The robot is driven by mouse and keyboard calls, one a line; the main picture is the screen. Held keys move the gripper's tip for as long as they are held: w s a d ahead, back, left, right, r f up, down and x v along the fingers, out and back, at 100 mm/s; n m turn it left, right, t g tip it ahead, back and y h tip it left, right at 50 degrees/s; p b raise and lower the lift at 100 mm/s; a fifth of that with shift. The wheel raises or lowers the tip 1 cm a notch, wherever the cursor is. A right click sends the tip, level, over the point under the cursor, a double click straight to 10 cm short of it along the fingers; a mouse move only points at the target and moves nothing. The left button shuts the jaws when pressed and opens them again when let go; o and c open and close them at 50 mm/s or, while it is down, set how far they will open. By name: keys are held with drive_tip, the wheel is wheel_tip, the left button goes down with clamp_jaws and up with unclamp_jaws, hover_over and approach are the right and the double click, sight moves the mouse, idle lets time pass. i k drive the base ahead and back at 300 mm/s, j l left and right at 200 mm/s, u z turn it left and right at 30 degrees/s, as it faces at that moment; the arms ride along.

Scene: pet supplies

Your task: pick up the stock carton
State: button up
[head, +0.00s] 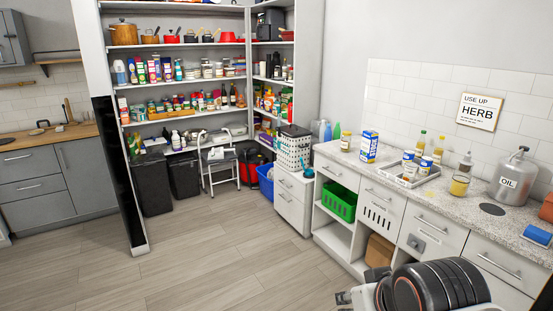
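A blue and white upright carton (369,147), which looks like the stock carton, stands on the speckled counter (345,157) along the right wall. Its label is too small to read. It stands apart, left of a tray (393,173) and right of a small yellowish jar. My arm's dark, ringed links show at the bottom right, in front of the counter and well short of the carton. A pale grey part at their left, cut by the lower edge, may be my gripper (348,298). Its fingers cannot be made out, and nothing is seen held.
The tray holds blue and white containers and bottles. A glass with yellow liquid (460,185), an oil can (512,177) and a blue roll (537,235) stand farther right. A green crate (339,201) sits below. The wooden floor (215,265) is clear at centre.

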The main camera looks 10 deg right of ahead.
sight(368, 151)
drive_tip(key=i+l+z, duration=0.2)
drive_tip(key=i+z, duration=0.25)
drive_tip(key=i, duration=0.4)
drive_tip(key=i+j+z, duration=0.1)
drive_tip(key=i+z, duration=0.35)
drive_tip(key=i, duration=0.45)
drive_tip(key=i+l+u, duration=0.3)
drive_tip(key=i, duration=0.35)
drive_tip(key=i+l+u, duration=0.3)
drive_tip(key=i+l, duration=0.3)
